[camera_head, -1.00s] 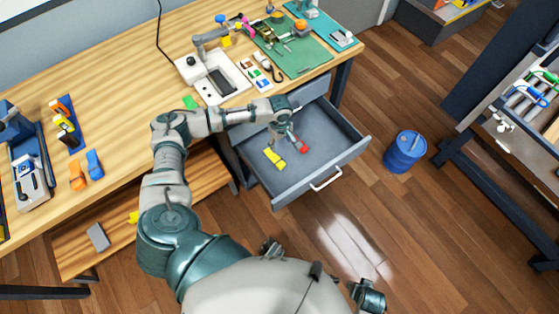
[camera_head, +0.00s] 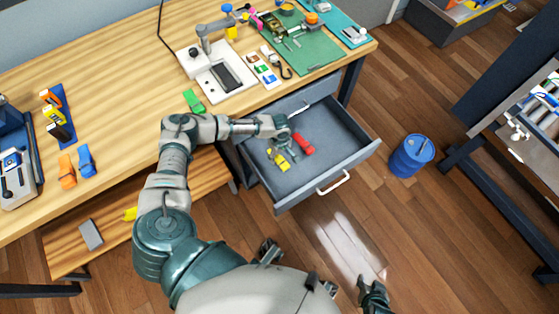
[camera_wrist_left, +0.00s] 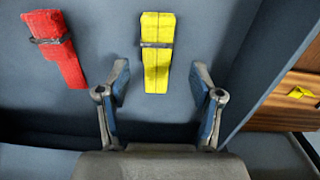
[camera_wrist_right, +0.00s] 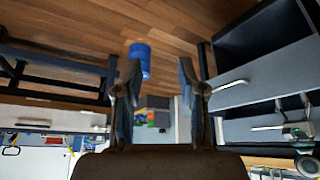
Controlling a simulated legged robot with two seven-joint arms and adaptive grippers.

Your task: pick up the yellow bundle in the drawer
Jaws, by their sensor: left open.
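The yellow bundle (camera_head: 279,159) lies on the floor of the open grey drawer (camera_head: 331,167), with a dark band around its middle. In the left wrist view the yellow bundle (camera_wrist_left: 157,52) points away from me, and its near end lies between and just beyond the fingertips. My left gripper (camera_head: 287,150) is open and empty, over the drawer at the bundle; it also shows in the left wrist view (camera_wrist_left: 160,75). A red bundle (camera_wrist_left: 58,47) lies to the left there, and in the head view the red bundle (camera_head: 303,144) is right of the gripper. My right gripper (camera_wrist_right: 159,70) is open and empty, away from the drawer.
The drawer wall (camera_wrist_left: 275,60) rises close to the right of my left gripper in the left wrist view. The wooden bench (camera_head: 120,90) stands above the drawer's left side. A blue barrel (camera_head: 411,156) stands on the clear floor to the right.

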